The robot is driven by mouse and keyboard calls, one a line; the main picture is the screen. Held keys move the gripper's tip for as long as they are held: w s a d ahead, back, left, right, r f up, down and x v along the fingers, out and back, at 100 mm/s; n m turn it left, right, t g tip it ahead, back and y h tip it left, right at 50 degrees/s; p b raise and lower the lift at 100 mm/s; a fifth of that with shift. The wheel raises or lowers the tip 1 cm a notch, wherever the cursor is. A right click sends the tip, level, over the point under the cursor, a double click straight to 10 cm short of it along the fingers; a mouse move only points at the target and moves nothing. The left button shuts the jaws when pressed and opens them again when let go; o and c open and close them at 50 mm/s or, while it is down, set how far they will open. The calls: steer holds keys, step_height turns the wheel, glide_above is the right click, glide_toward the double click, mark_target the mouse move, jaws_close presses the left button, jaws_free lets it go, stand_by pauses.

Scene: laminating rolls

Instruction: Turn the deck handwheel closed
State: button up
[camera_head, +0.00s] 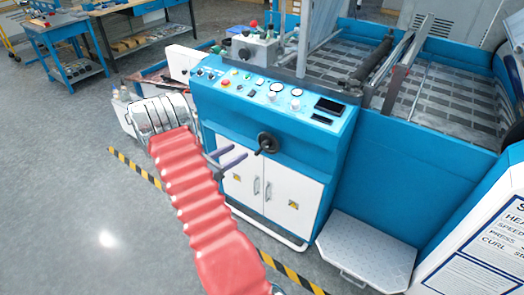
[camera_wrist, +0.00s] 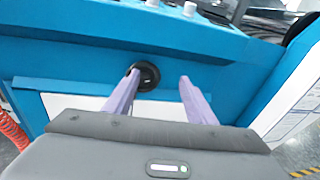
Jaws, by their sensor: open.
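The black deck handwheel (camera_head: 267,143) sits on the blue front of the machine, below the control panel and above the white doors. A small crank handle seems to stick out at its lower left. My gripper (camera_head: 239,152) is open and empty, with its two purple fingers pointing at the machine just left of the handwheel. In the wrist view, the handwheel (camera_wrist: 149,76) shows ahead between the fingers of my gripper (camera_wrist: 159,76), nearer the left one. The left fingertip covers its left edge. I cannot tell whether they touch.
The control panel (camera_head: 270,93) with buttons and gauges slopes above the handwheel. White cabinet doors (camera_head: 262,186) with handles are below. A grey step plate (camera_head: 366,249) stands at the lower right. Yellow-black tape (camera_head: 135,168) marks the floor, which is clear at the left.

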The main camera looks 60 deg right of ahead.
mark_target(265, 147)
steer(key=d+f+n+t+h, duration=0.2)
steer(key=d+f+n, duration=0.2)
steer(key=f, duration=0.7)
steer(key=shift+s+f+n+t, duration=0.3)
steer(key=shift+s+f+n, duration=0.1)
steer(key=shift+n, duration=0.2)
steer(key=shift+d, duration=0.25)
steer(key=d, duration=0.4)
steer(key=s+d, duration=0.1)
steer(key=d, duration=0.4)
steer(key=s+d, duration=0.1)
steer(key=d, duration=0.3)
steer(key=shift+s+d, duration=0.1)
steer(key=shift+d, duration=0.1)
steer(key=shift+c, duration=0.2)
steer(key=c, duration=1)
